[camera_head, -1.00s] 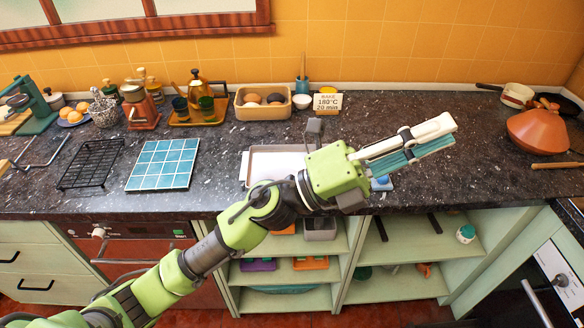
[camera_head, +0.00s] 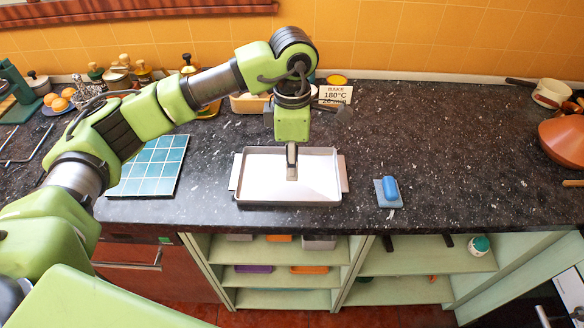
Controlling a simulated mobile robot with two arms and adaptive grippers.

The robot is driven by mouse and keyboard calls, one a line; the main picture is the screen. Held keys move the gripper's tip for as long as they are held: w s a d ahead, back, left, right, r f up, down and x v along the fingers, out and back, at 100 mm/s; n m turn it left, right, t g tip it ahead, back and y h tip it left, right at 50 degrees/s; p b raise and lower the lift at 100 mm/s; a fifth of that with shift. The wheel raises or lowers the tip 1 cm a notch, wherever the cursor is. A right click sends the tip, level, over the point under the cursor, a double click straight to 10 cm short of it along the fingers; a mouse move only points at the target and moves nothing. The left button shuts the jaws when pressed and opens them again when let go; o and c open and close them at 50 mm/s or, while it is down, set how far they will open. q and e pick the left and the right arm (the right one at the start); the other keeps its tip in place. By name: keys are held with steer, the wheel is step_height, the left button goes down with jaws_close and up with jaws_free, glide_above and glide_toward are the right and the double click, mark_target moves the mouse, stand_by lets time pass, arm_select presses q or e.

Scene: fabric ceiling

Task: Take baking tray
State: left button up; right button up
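The baking tray (camera_head: 318,182) is a shallow rectangular metal pan with a pale inside and flat tabs at its left and right. It lies level on the dark speckled counter near the front edge, and looks empty. My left gripper (camera_head: 291,172) points down over the middle of the tray, in front of its back wall. I see it nearly edge-on, so its opening does not show, nor whether its tips touch the tray. I see nothing held in it. My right gripper is not in view.
A blue tiled board (camera_head: 150,172) lies left of the tray, partly behind my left arm. A blue sponge-like block (camera_head: 389,190) lies to the right. A bake sign (camera_head: 336,94) stands behind. Open shelves (camera_head: 275,280) are below. Counter right of the tray is largely clear.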

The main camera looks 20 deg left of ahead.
mark_target(291, 197)
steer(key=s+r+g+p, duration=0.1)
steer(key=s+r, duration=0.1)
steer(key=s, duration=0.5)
arm_select(q)
steer(key=f, duration=0.6)
steer(key=shift+s+f+p, duration=0.2)
steer(key=shift+f+p, duration=0.05)
steer(key=shift+p, duration=0.1)
steer(key=shift+s+f+p, duration=0.2)
steer(key=shift+f+p, duration=0.9)
steer(key=shift+p, duration=0.1)
step_height(291, 197, down, 3)
steer(key=shift+w+f+p, duration=0.1)
steer(key=shift+p, duration=0.2)
jaws_close()
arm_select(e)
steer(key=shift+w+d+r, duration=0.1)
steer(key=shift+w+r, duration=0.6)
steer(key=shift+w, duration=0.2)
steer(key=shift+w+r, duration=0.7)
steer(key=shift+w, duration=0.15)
